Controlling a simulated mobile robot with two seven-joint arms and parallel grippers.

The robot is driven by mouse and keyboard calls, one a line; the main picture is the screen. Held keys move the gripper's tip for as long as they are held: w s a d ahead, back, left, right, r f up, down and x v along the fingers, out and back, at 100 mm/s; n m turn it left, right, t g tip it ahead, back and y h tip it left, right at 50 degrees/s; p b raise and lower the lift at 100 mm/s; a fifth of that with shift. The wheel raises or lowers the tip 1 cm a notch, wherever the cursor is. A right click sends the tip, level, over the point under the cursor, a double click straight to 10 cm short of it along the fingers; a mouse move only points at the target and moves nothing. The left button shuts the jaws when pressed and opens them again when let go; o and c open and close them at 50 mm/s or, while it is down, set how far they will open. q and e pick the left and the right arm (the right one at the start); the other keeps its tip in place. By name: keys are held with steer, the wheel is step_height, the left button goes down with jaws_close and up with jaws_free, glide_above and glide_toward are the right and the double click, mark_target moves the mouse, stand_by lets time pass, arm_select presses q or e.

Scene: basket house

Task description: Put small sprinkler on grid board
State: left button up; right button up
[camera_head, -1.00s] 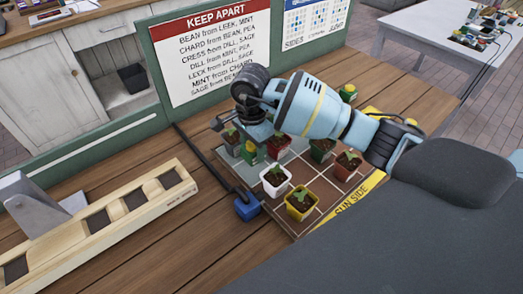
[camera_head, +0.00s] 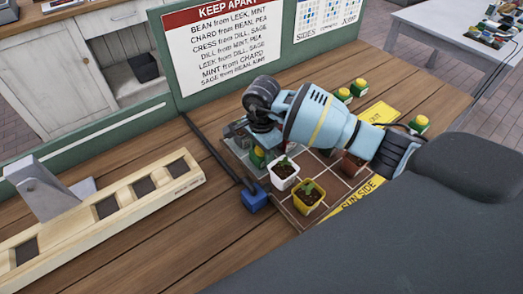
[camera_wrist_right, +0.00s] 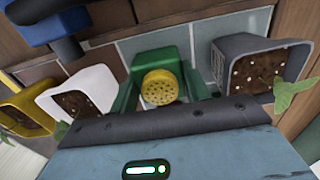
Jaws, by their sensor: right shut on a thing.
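The small sprinkler is a green block with a yellow dotted face; it shows between the white and grey pots in the right wrist view (camera_wrist_right: 160,87). In the head view the small sprinkler (camera_head: 258,157) is partly hidden below my right gripper (camera_head: 262,141). My right gripper is shut on it, over the far left part of the grid board (camera_head: 334,189). I cannot tell whether the sprinkler touches the board. My left gripper is not in view.
On the board stand a white pot (camera_head: 285,183), a yellow pot (camera_head: 308,208) and a brown-red pot (camera_head: 350,165); a grey pot (camera_wrist_right: 236,66) is beside the sprinkler. Several green-yellow pieces (camera_head: 419,124) stand right of the board. A blue block (camera_head: 255,198) is at its left edge. A wooden planter (camera_head: 125,212) lies left.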

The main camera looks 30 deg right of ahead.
steer(key=o, duration=1.1)
steer(key=shift+c, duration=0.2)
step_height(320, 180, up, 12)
